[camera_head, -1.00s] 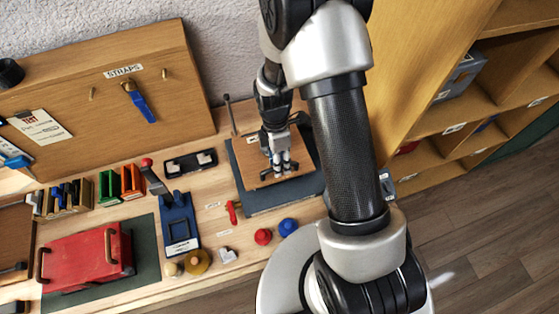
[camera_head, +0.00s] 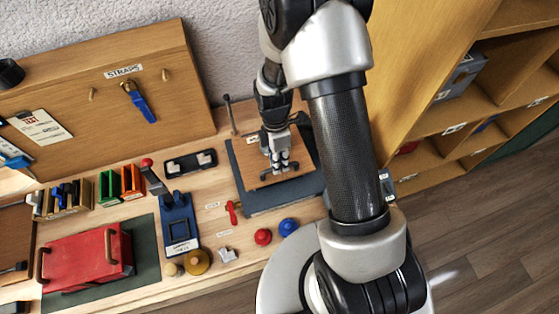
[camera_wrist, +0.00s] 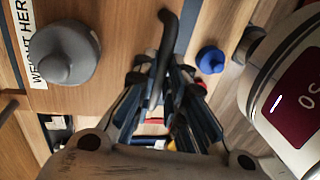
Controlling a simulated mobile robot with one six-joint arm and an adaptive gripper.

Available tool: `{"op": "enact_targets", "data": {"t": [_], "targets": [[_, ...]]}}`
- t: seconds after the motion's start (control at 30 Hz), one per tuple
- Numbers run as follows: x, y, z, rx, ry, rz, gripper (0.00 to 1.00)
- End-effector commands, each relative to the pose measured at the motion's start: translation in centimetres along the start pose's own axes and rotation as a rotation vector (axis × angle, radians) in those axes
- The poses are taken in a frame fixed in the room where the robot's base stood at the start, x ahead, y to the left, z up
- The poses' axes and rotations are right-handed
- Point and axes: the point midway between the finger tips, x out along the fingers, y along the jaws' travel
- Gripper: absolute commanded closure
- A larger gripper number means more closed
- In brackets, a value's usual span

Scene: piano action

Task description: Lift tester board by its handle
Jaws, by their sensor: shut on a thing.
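The tester board (camera_head: 300,151) is a flat wooden board on a dark mat at the back right of the bench. Its dark bar handle (camera_head: 292,169) stands up from the top. My gripper (camera_head: 278,172) is over the board, its fingers shut on the handle. In the wrist view the dark handle (camera_wrist: 169,40) runs down between the fingertips (camera_wrist: 166,75), which hide part of it. I cannot see a gap between the board and the mat.
A grey knobbed weight (camera_wrist: 66,52) is beside the handle. Red (camera_head: 263,237) and blue (camera_head: 288,226) knobs and a red-handled tool (camera_head: 232,212) are in front of the mat. A red box (camera_head: 85,262) is at left, wooden shelves (camera_head: 480,95) at right.

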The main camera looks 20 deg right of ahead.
Motion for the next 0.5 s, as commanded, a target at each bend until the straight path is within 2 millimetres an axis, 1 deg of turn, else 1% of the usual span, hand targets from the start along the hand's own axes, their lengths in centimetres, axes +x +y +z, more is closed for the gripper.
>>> {"op": "enact_targets", "data": {"t": [0.17, 0.2, 0.4, 0.5], "targets": [[-4.0, -0.7, 0.0, 0.0, 0.0, 0.004, 1.0], [-5.1, -0.8, 0.0, 0.0, 0.0, 0.005, 1.0], [-10.2, -1.9, 0.0, 0.0, 0.0, 0.005, 1.0], [-12.1, -2.2, 0.0, 0.0, 0.0, 0.006, 1.0]]}}
